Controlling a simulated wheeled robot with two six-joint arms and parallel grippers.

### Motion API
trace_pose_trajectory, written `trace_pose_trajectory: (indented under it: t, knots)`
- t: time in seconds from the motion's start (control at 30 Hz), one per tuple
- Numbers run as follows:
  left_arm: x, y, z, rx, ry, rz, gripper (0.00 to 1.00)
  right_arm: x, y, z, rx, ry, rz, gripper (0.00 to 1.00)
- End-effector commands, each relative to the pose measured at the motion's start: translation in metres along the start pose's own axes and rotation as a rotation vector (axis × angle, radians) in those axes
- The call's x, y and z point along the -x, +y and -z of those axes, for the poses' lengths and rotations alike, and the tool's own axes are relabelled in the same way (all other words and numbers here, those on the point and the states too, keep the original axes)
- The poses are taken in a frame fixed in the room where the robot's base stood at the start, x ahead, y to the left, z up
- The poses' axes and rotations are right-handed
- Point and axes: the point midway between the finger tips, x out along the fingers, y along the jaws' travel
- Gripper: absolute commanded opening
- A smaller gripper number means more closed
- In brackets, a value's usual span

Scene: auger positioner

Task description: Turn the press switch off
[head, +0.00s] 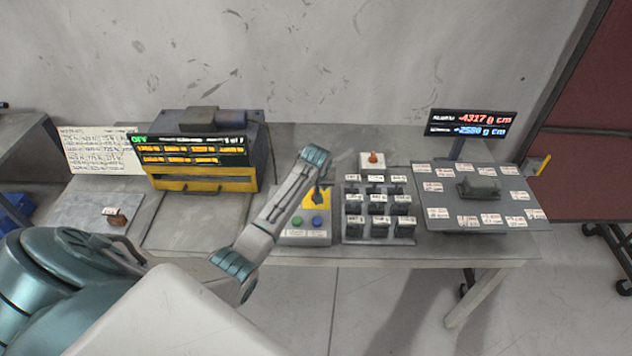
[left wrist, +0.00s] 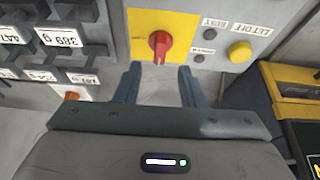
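A red rotary knob (left wrist: 160,44) sits on a yellow plate (left wrist: 138,28) of the grey control panel in the left wrist view. In the head view part of the yellow plate (head: 322,204) shows, with a dark shape over it; I cannot make out the knob there. My left gripper (left wrist: 158,84) is open, its two fingers apart and empty, close to the knob with the tips just short of it in the picture. The press (head: 205,183) stands left of the panel; its display (head: 190,150) has green letters that look like "OFF". My right gripper is not seen.
A yellow button (left wrist: 240,52) sits beside the knob. Green (head: 298,221) and blue (head: 317,221) buttons sit at the panel's front. A rack of labelled weights (head: 378,230) and a scale display (head: 470,124) stand to the right. My left arm crosses above the table.

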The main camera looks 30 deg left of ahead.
Motion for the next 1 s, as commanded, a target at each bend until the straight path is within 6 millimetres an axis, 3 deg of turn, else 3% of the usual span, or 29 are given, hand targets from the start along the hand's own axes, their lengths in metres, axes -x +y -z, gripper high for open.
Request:
trace_pose_trajectory:
  t: [0.2,0.4,1.0]
  knots:
    - [0.033,0.0,0.0,0.001,0.003,-0.002,0.36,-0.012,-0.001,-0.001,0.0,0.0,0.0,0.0]
    - [0.051,0.0,0.0,0.001,0.001,-0.001,0.36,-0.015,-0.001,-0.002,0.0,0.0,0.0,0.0]
    - [0.054,0.0,0.0,0.0,0.0,0.0,0.36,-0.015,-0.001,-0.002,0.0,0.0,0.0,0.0]
